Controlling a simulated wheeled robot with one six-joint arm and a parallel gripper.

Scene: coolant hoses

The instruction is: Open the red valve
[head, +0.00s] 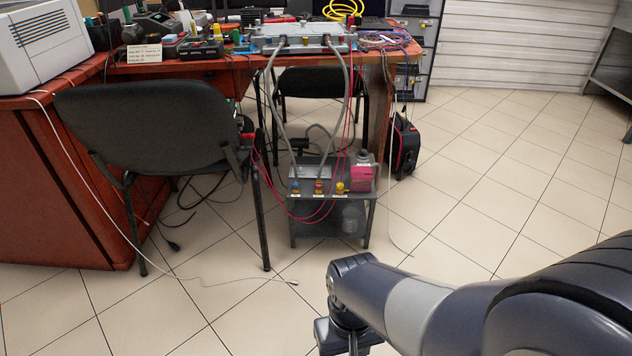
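A small red valve (319,186) sits on the front of a low grey cart (306,208) in the middle of the head view. A blue valve (295,187) is to its left and a yellow valve (340,187) to its right, with small white labels below them. The red valve is too small to tell its handle position. My arm reaches in from the lower right, well short of the cart. The fingers of my gripper are not visible; the arm's end runs out of the bottom edge.
A black chair (150,125) stands left of the cart. Grey hoses (273,100) rise to a metal unit (300,38) on the red-brown bench. Red cables (268,185) hang beside the cart. A white cable (130,230) crosses the floor. Tiled floor at right is clear.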

